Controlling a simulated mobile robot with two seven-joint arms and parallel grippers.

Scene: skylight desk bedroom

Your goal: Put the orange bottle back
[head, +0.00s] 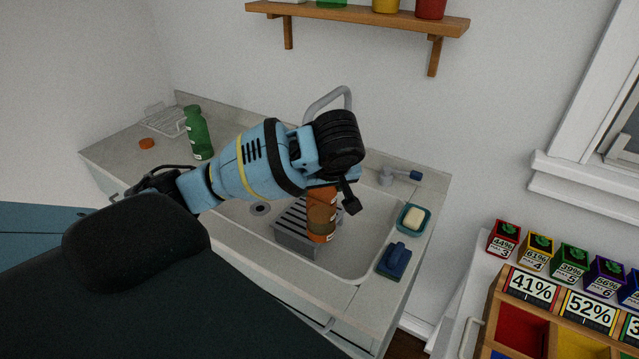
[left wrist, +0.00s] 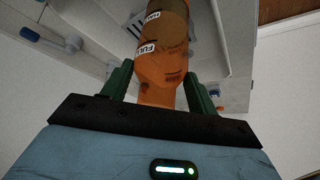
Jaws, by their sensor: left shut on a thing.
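The orange bottle (head: 320,222) is roughly upright over the sink basin (head: 352,262), in front of or beside a grey slatted holder (head: 297,238). I cannot tell whether its base touches anything. My left gripper (head: 332,192) is above the bottle and shut on its upper part. In the left wrist view, the orange bottle (left wrist: 160,70) sits between the green fingers of the gripper (left wrist: 158,90), with a white label partly readable. My right gripper is not in view.
A green bottle (head: 198,132) and an orange cap (head: 147,143) stand on the counter at left, near a wire rack (head: 165,121). The faucet (head: 330,98) is behind my arm. A soap dish (head: 414,220) and blue sponge-like item (head: 394,261) lie on the right rim.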

